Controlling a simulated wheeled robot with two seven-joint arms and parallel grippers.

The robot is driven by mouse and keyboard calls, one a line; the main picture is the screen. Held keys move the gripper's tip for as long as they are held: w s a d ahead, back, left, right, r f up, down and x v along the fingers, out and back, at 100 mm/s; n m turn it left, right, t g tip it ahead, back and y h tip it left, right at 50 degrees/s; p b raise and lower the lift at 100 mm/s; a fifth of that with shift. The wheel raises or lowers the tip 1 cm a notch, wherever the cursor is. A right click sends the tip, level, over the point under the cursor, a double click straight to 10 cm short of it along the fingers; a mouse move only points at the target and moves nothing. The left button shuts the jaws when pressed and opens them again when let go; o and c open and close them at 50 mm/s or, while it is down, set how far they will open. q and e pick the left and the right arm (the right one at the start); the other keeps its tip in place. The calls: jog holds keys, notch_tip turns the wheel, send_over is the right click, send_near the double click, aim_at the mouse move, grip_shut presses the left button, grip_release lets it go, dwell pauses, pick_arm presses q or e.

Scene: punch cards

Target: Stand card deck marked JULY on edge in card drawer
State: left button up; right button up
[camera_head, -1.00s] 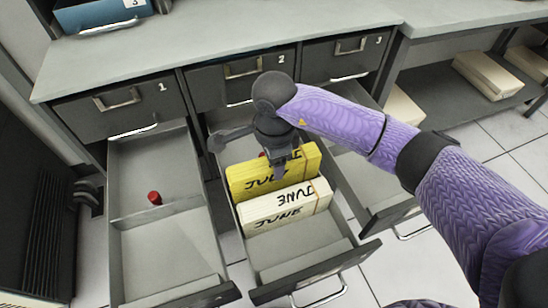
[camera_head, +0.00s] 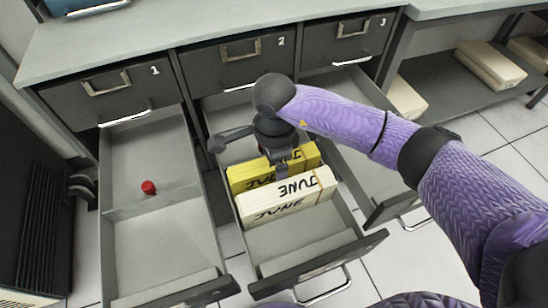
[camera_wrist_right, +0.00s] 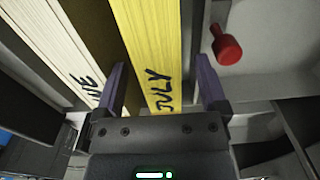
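The yellow JULY deck (camera_head: 244,179) stands on edge in the middle drawer, behind the white JUNE deck (camera_head: 262,217). JULY is written along its top edge in the right wrist view (camera_wrist_right: 148,50). My right gripper (camera_head: 280,172) points down over the yellow deck, and its body hides part of it in the head view. In the right wrist view the gripper (camera_wrist_right: 162,85) is open. Its fingers are on either side of the yellow deck, with a visible gap at the right finger. The deck's bottom is hidden. My left gripper is not in view.
A red knob (camera_wrist_right: 228,47) is close beyond the right finger. The left drawer (camera_head: 165,250) is open, with a red knob (camera_head: 148,187) inside. The middle drawer's front part (camera_head: 310,235) is bare. White decks (camera_head: 490,65) lie on the shelf at right.

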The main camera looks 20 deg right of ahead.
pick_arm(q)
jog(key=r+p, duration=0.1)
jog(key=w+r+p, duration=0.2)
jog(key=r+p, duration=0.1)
pick_arm(e)
notch_tip(320, 180, up, 10)
jog(key=shift+f, duration=0.1)
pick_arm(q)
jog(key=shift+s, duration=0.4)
